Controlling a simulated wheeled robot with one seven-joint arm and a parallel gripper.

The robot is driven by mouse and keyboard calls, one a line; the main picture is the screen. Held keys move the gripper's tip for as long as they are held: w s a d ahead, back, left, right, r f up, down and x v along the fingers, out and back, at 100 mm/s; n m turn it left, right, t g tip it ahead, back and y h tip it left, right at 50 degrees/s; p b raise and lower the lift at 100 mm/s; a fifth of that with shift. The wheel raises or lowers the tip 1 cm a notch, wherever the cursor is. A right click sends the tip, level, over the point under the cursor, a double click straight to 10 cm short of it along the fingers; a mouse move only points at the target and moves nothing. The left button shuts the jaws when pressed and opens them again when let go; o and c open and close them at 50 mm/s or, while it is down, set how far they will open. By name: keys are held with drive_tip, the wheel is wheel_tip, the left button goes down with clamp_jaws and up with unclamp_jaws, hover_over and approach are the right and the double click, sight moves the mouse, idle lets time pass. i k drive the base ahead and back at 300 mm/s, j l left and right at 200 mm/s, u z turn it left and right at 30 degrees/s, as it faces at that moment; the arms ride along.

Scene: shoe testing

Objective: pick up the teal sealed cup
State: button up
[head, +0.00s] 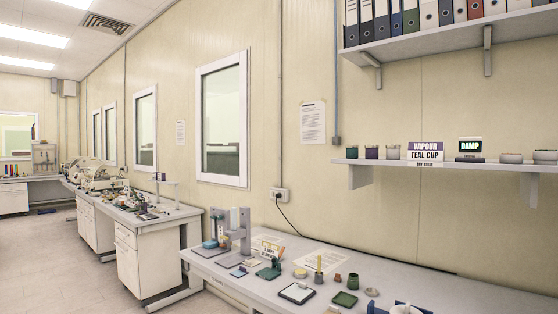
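A dark teal cup (352,152) stands upright at the left end of the lower wall shelf (450,165). It looks closed on top, but it is too small to be sure of a seal. A purple cup (372,152) and a grey cup (393,152) stand to its right. A sign (425,151) beside them reads "VAPOUR TEAL CUP DRY STORE". My gripper does not show in the head view, so I cannot see what it holds.
A small display (470,145) reading "DAMP" and pale round dishes (510,157) share the shelf. Binders (430,15) fill a higher shelf. The bench (450,292) below carries a grey stand (240,235), a framed pad (297,293) and small pots. Floor is clear at left.

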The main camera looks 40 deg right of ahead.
sight(351, 151)
drive_tip(key=i+j, duration=0.1)
drive_tip(key=i, duration=1.55)
drive_tip(key=i+z, duration=0.45)
drive_tip(key=i+j+z, duration=0.15)
drive_tip(key=z, duration=0.35)
drive_tip(key=i+j+z, duration=0.3)
drive_tip(key=z, duration=0.15)
drive_tip(key=i+j+z, duration=0.3)
drive_tip(key=z, duration=0.15)
